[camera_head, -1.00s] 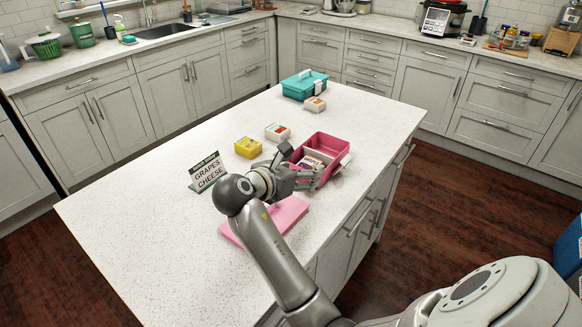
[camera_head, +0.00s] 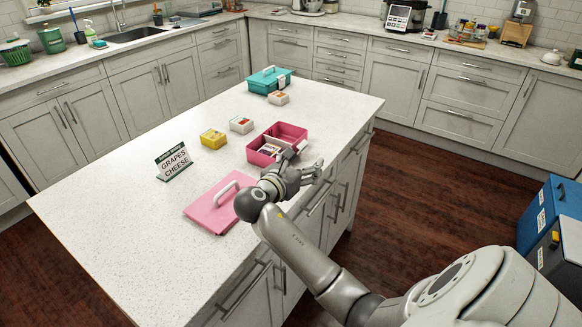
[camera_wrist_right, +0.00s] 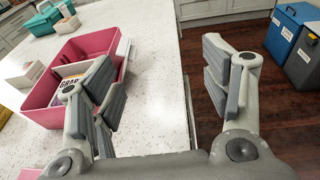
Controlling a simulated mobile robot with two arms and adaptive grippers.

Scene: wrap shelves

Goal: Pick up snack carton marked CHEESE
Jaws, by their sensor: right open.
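No carton visibly reads CHEESE. A small yellow carton (camera_head: 213,139) stands on the island top; its lettering is too small to read. A white carton (camera_head: 241,125) stands to its right, and another white carton (camera_head: 278,98) stands farther back. The open pink box (camera_head: 288,133) holds a carton (camera_wrist_right: 70,88) whose partly hidden label starts "GRA". My right gripper (camera_head: 301,165) is open and empty at the box's near right corner, above the counter edge. In the right wrist view its fingers (camera_wrist_right: 165,85) are spread wide, the left one overlapping the box. My left gripper is not in view.
A sign (camera_head: 173,162) reads GRAPES and CHEESE. The pink lid (camera_head: 205,214) with a white handle lies in front of the box. A teal box (camera_head: 269,80) is at the back. The front left of the island is clear. Blue and dark bins (camera_head: 550,212) stand right.

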